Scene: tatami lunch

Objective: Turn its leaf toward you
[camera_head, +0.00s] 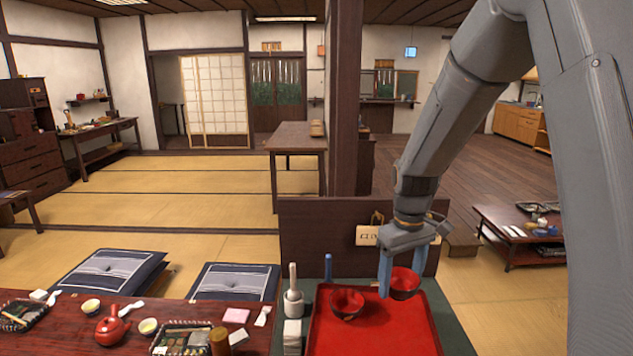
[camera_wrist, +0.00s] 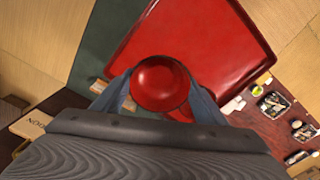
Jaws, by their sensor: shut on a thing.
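My gripper (camera_head: 402,280) is shut on a red bowl (camera_head: 405,284) with a dark outside, one blue finger on either side. The held bowl is at the back right of the red tray (camera_head: 375,335); I cannot tell whether it touches the tray. In the wrist view the bowl (camera_wrist: 160,83) shows its plain red inside between the fingers, overlapping a corner of the tray (camera_wrist: 205,35). A second red bowl (camera_head: 347,302) sits on the tray to the left. No leaf mark is visible on either bowl.
Left of the tray stand a white upright item (camera_head: 293,298) and a blue one (camera_head: 328,267). A dark wooden panel (camera_head: 310,230) stands behind the tray. The tray's front is clear.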

